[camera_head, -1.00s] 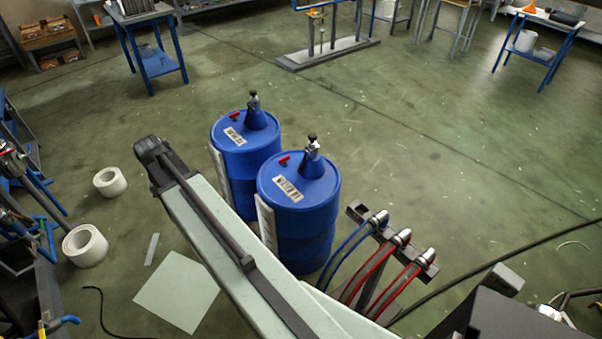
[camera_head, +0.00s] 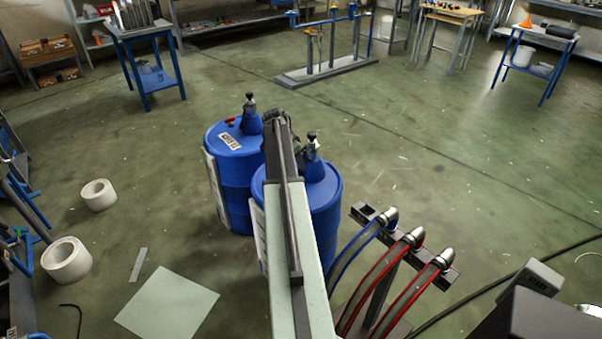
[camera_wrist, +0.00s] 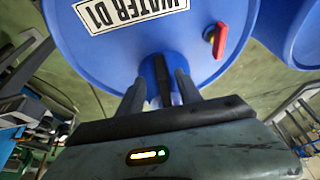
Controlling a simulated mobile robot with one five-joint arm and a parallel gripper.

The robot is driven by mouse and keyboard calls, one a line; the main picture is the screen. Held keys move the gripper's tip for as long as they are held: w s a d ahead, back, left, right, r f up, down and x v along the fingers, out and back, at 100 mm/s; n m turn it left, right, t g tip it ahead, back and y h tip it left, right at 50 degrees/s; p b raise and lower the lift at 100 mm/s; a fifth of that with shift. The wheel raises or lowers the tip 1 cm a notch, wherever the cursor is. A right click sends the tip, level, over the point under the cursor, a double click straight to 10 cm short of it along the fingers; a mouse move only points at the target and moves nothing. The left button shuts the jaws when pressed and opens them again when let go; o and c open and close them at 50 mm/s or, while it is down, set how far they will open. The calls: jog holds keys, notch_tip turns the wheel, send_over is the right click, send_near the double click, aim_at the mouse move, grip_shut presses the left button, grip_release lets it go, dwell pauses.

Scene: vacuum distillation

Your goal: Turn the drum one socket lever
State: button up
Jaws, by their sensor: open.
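Drum one is the nearer blue drum (camera_head: 325,215), and the arm covers its label and red lever in the head view. In the wrist view its blue top (camera_wrist: 115,45) carries the label WATER D1 (camera_wrist: 130,12) and a red lever (camera_wrist: 216,38). A blue cone-shaped socket (camera_head: 314,169) stands on the drum, with a dark knobbed part (camera_head: 311,140) on top. My gripper (camera_wrist: 160,80) is open, its fingers on either side of a dark upright piece (camera_wrist: 163,85) at the socket. I cannot tell whether they touch it.
The second blue drum (camera_head: 235,175) stands close behind on the left and shows in the wrist view (camera_wrist: 292,35). A hose stand (camera_head: 440,268) with blue and red hoses is at right. White rolls (camera_head: 66,260) lie at left. Floor beyond is open.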

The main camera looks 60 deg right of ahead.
jog(key=b+x, duration=0.3)
jog(key=x, duration=0.1)
jog(key=shift+f, duration=0.3)
jog(key=shift+r, duration=0.15)
grip_shut()
jog(key=shift+s, duration=0.1)
dwell(0.7)
